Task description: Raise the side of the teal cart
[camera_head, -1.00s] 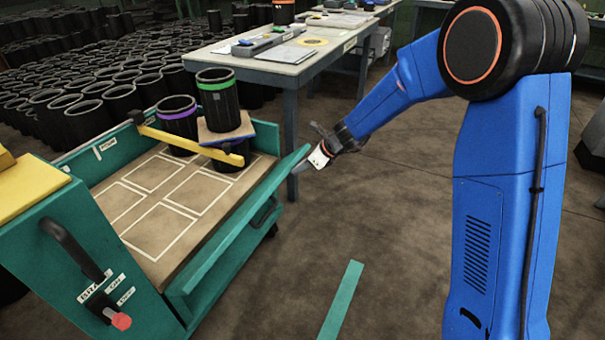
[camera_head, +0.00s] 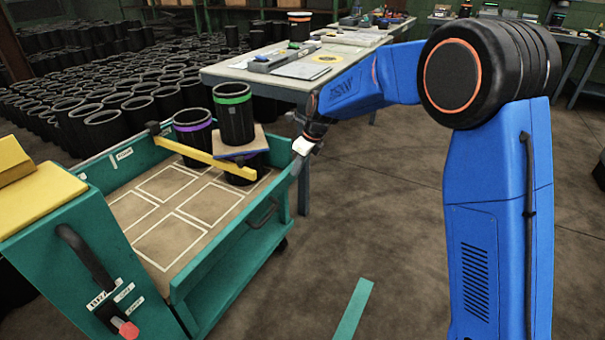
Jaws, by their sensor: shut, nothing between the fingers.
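The teal cart (camera_head: 140,312) stands at the left with its tan deck marked by white outlines. Its right side panel (camera_head: 225,238) runs along the deck edge and looks close to upright; its exact angle is hard to tell. My gripper (camera_head: 296,166) is shut and empty at the far end of that panel, on its outer side. The fingertips overlap the panel's top edge in view; I cannot tell whether they touch. The finger tips are small and partly blurred.
A black sleeve with a purple band (camera_head: 193,135) and one with a green band (camera_head: 234,112) stand at the deck's far end behind a yellow bar (camera_head: 203,157). A worktable (camera_head: 232,73) stands behind. A teal floor strip (camera_head: 353,312) lies right of the cart; floor there is clear.

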